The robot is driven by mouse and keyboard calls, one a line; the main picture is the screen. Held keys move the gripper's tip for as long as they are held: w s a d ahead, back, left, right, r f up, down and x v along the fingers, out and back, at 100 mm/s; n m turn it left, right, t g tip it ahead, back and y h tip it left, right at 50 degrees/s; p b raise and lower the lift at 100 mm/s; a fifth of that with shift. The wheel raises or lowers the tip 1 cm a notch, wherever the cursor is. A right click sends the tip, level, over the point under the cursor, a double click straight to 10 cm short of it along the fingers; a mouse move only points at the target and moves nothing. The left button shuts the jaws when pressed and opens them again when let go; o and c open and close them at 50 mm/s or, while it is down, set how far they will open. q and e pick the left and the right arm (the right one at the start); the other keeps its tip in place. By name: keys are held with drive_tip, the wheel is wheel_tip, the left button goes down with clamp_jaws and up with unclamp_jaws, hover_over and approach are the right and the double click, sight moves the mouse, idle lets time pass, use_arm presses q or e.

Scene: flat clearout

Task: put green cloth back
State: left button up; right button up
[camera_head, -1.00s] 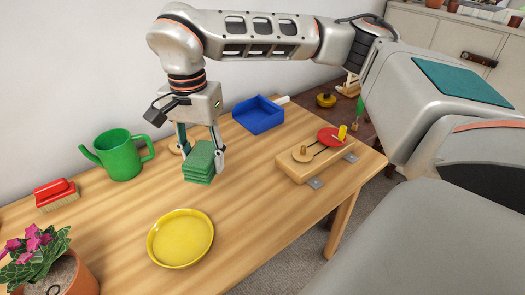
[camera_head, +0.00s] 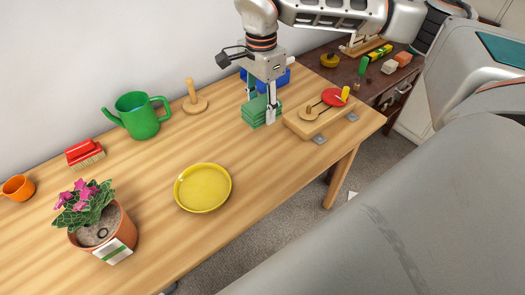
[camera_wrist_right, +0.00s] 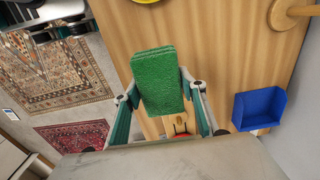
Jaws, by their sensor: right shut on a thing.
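The green cloth (camera_head: 257,114) is a thick folded block. My right gripper (camera_head: 260,106) points down and is shut on it, with a finger on either side. In the right wrist view the cloth (camera_wrist_right: 158,82) sits between the two fingers of the gripper (camera_wrist_right: 165,95). It is over the wooden table, between the blue bin (camera_head: 283,75) and the wooden board with pegs (camera_head: 305,127). I cannot tell whether its lower edge touches the table.
A yellow dish (camera_head: 203,187) lies at the front. A dark side table (camera_head: 345,75) holds several small items.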

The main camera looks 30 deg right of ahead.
drive_tip(key=b, duration=0.1)
hover_over(262, 158)
wheel_tip(262, 158, down, 12)
drive_tip(key=shift+r, duration=0.1)
wheel_tip(262, 158, down, 5)
drive_tip(key=shift+b, duration=0.3)
drive_tip(key=shift+w, duration=0.1)
drive_tip(key=shift+f, duration=0.3)
drive_tip(key=o, duration=1)
